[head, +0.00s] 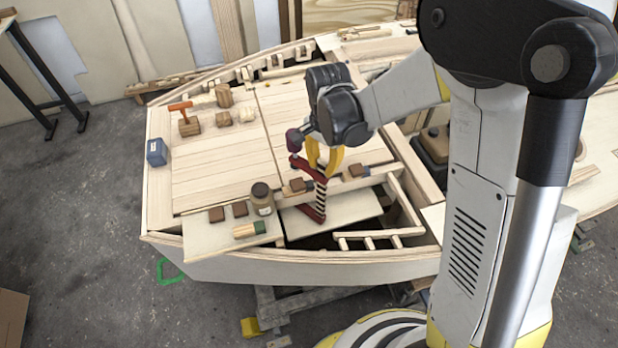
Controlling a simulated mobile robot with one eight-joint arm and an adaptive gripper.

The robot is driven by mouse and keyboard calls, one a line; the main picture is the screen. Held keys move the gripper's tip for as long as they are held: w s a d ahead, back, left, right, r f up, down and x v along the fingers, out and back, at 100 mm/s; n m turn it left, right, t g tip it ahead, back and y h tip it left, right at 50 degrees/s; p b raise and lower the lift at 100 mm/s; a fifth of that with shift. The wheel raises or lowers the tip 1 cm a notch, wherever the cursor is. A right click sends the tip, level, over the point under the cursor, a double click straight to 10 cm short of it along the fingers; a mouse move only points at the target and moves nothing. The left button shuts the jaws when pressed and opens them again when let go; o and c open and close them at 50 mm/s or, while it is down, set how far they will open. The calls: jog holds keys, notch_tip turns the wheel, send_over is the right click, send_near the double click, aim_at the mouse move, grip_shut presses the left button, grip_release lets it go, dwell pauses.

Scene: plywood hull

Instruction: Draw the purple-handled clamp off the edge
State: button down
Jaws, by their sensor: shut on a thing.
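The purple-handled clamp (322,181) has a red frame and a dark-and-light striped bar. My gripper (325,165), with yellow fingers, is shut on the upper part of the clamp from above. The fingers hide part of the frame. The plywood edge (355,182) runs close behind the clamp. I cannot tell whether the jaws touch the wood.
A blue box (156,152) and an orange-handled tool (181,108) stand further left. Open framed gaps (378,242) lie at front right.

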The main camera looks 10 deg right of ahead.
jog(key=shift+s+d+r, duration=0.1)
jog(key=shift+s+d, duration=0.1)
jog(key=shift+s, duration=0.35)
jog(key=shift+s+d, duration=0.2)
jog(key=shift+s, duration=0.35)
jog(key=shift+s, duration=0.2)
jog(key=shift+s+a+r, duration=0.1)
jog(key=shift+s, duration=0.8)
jog(key=shift+r, duration=0.1)
notch_tip(320, 180, up, 17)
jog(key=p, duration=1.1)
jog(key=shift+p, duration=0.4)
